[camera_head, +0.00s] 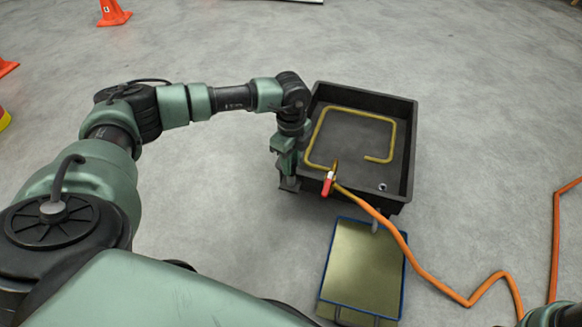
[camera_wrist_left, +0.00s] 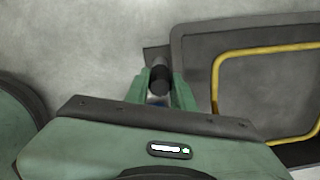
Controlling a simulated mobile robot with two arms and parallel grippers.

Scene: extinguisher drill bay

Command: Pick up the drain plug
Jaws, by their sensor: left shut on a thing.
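My left gripper (camera_head: 289,180) is at the left outer side of the black tray, pointing down. In the left wrist view its two green fingers (camera_wrist_left: 160,92) are shut on a dark, round-ended cylinder, which I take to be the drain plug (camera_wrist_left: 160,78). A small dark ledge (camera_wrist_left: 153,54) shows just behind the plug, beside the tray; I cannot tell whether the plug touches it. In the head view the gripper hides the plug. My right gripper is not in view; only a bit of my own green arm shows at the bottom right.
The black tray (camera_head: 405,150) holds a yellow pipe loop (camera_head: 360,112) and has a small drain hole (camera_head: 382,187). A red valve handle (camera_head: 327,184) and an orange hose (camera_head: 440,287) are at its front. A blue-edged panel (camera_head: 362,265) lies in front. Orange cones (camera_head: 113,14) stand far left.

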